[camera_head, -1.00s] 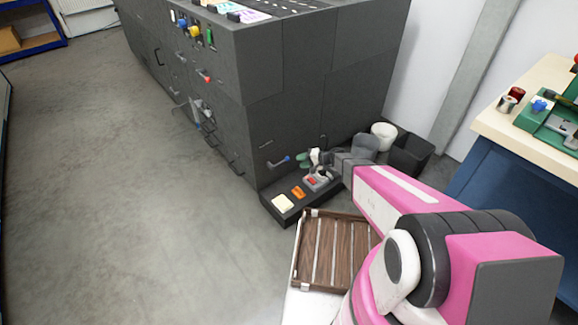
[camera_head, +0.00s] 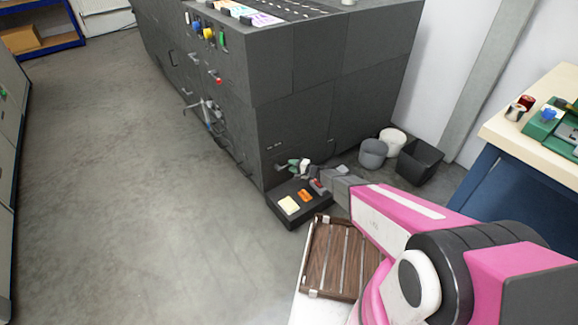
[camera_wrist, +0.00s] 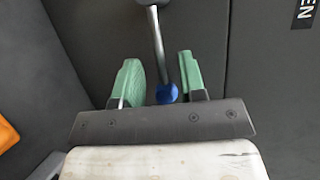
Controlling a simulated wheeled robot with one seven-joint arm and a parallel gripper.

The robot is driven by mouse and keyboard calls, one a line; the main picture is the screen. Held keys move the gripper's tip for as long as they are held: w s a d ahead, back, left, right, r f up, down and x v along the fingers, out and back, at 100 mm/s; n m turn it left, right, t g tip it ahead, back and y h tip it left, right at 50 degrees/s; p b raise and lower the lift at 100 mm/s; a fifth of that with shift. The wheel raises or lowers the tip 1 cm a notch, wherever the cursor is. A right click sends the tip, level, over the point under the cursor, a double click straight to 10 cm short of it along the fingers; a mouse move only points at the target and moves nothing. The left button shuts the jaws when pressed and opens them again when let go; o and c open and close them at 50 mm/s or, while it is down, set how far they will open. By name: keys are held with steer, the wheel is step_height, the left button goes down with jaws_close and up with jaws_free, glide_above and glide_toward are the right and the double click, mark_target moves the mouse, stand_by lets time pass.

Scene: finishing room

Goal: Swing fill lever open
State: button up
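The fill lever (camera_wrist: 157,40) is a grey rod with a blue knob (camera_wrist: 168,94) on the dark cabinet face. In the wrist view its blue end lies between the two green fingers of my gripper (camera_wrist: 160,82). The fingers are apart, with a gap on each side of the lever, so my gripper is open. In the head view my gripper (camera_head: 298,165) is at the low front corner of the dark machine (camera_head: 285,120). There the lever is mostly hidden behind it.
A low dark tray (camera_head: 287,217) with cream and orange pieces lies just below the gripper. A slatted wooden crate (camera_head: 318,258) is nearer me. Buckets (camera_head: 373,154) and a black bin (camera_head: 420,160) stand at the right. Part of a white label (camera_wrist: 305,12) shows. The left floor is clear.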

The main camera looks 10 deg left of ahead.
steer(key=shift+x, duration=1.35)
steer(key=shift+c, duration=0.4)
jaws_close()
